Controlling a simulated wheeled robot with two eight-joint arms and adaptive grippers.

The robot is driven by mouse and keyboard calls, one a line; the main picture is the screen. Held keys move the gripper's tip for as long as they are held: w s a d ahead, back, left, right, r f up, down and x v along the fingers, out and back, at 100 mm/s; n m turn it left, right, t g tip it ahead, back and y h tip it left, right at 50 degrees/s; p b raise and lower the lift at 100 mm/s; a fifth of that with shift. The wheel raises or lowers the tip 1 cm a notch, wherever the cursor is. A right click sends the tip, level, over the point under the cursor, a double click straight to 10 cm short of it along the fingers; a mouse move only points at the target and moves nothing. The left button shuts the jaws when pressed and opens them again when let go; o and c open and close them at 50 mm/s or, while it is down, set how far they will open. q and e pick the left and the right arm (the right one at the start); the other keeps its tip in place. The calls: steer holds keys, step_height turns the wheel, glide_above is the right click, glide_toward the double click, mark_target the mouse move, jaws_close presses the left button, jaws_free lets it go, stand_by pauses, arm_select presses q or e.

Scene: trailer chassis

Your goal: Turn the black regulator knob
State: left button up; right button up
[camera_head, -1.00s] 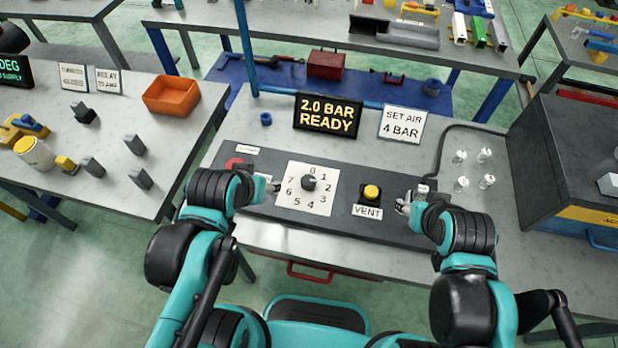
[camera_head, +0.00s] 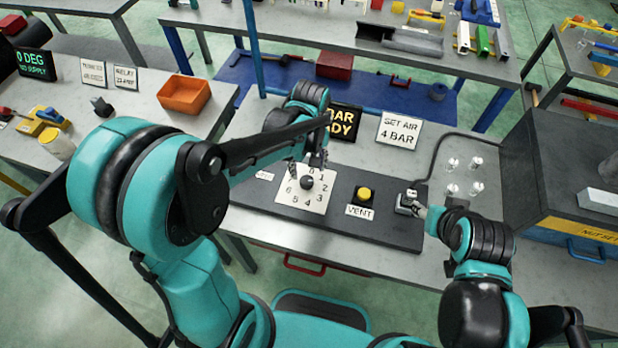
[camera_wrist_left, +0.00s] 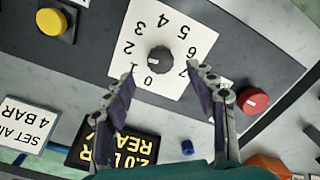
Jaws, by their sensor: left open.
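The black regulator knob (camera_head: 307,182) sits on a white numbered dial plate (camera_head: 290,196) on the dark panel. The knob also shows in the left wrist view (camera_wrist_left: 159,60), with a light pointer mark on it. My left gripper (camera_head: 308,160) is just behind the knob, pointing down. In the left wrist view its open fingers (camera_wrist_left: 162,75) are on either side of the knob's near side, apart from it. My right gripper (camera_head: 412,202) is at the panel's right end by a small grey block; its fingers are too small to read.
A yellow vent button (camera_head: 364,194) stands right of the dial. The display (camera_head: 345,121) is partly hidden by my left arm. A "SET AIR 4 BAR" sign (camera_head: 399,130) stands behind the panel. Glass pieces stand at the right.

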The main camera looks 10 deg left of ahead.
mark_target(307, 181)
arm_select(q)
step_height(307, 181, down, 6)
steer(key=shift+a+f+b, duration=0.1)
steer(key=shift+f+b, duration=0.1)
steer(key=shift+b, duration=0.6)
steer(key=c, duration=1.2)
